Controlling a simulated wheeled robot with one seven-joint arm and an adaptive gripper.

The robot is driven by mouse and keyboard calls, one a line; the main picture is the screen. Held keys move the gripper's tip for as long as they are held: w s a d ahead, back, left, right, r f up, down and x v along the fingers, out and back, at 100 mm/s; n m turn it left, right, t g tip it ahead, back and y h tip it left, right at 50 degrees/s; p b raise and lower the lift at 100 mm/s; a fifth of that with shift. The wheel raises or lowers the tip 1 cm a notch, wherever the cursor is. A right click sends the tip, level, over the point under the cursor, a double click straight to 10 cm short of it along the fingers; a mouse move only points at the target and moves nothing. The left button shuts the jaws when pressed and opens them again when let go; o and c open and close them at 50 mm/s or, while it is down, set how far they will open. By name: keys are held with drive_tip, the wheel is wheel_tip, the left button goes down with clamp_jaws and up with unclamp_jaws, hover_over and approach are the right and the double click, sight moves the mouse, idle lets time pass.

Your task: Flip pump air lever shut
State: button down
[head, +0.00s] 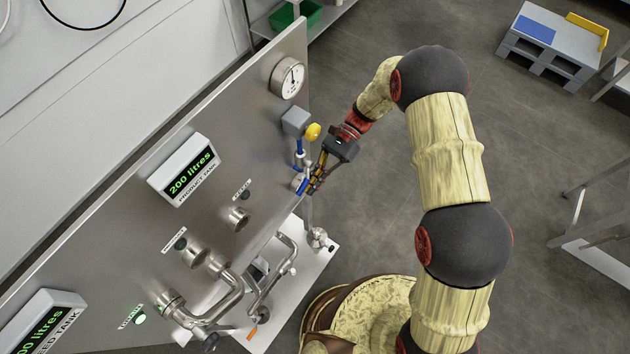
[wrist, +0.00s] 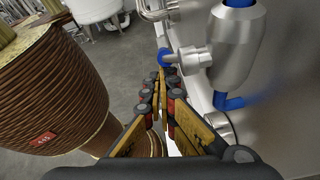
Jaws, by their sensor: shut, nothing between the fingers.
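The pump air line runs down the right end of the steel panel, with a blue lever (head: 302,187) low on it. My gripper (head: 315,185) is shut and empty, its fingertips right beside this lever. In the wrist view the closed fingertips (wrist: 158,82) sit just below and in front of a blue piece (wrist: 164,56) on a short metal stem. Whether they touch it cannot be told. A silver valve body (wrist: 215,50) stands to their right, with a blue tube elbow (wrist: 230,102) below it. The fingers partly hide the lever in the head view.
A grey box with a yellow knob (head: 313,131) and a round gauge (head: 288,78) are above the gripper on the panel. A display reading 200 litres (head: 187,171) is to the left. Steel pipes (head: 225,295) stand below.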

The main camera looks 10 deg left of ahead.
drive_tip(key=shift+s+a+r+p, duration=0.25)
drive_tip(key=shift+s+r+p, duration=0.05)
drive_tip(key=shift+s+r, duration=0.2)
drive_tip(key=shift+s, duration=0.1)
idle(1.4)
drive_tip(key=w+d+f+b, duration=0.3)
drive_tip(key=w+d, duration=0.2)
drive_tip(key=w, duration=0.4)
drive_tip(key=shift+w+d+f, duration=0.2)
drive_tip(key=shift+w, duration=0.2)
